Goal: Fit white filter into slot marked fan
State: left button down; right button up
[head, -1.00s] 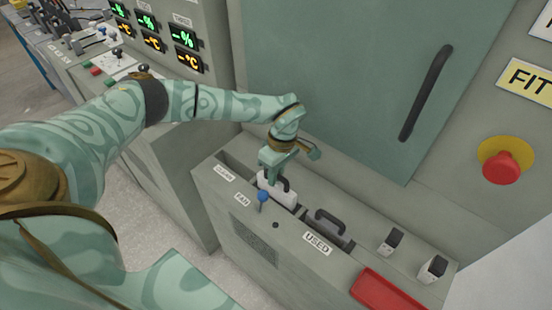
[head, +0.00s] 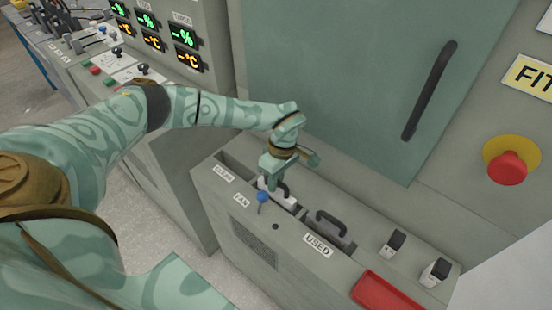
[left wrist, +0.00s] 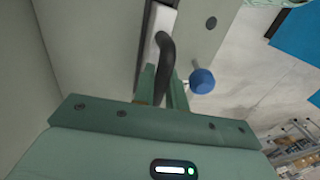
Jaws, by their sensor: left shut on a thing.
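The white filter (head: 286,203) stands in the slot marked FAN, with only its top and dark handle showing above the cabinet top. In the left wrist view the filter's white top (left wrist: 152,38) lies in the slot beside the curved black handle (left wrist: 166,55). My left gripper (head: 272,182) is shut on that handle, and its fingers (left wrist: 163,88) show around it. How deep the filter sits is partly hidden by the gripper. The FAN label (head: 241,200) is on the front edge. My right gripper is not in view.
A blue-knobbed lever (head: 262,197) stands close in front of the filter. The slot marked CLEAN (head: 238,160) looks empty. A grey filter with a dark handle (head: 330,224) sits in the USED slot. A red tray (head: 385,291) lies to the right, and a big door handle (head: 430,90) is above.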

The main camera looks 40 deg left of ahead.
pick_arm(q)
jog(key=c, duration=1.3)
grip_release()
jog(key=shift+c, duration=0.2)
jog(key=w+r+p, duration=0.3)
jog(key=r+p, duration=0.1)
jog(key=r, duration=1.1)
jog(key=shift+r, duration=0.4)
jog(key=shift+d, duration=0.1)
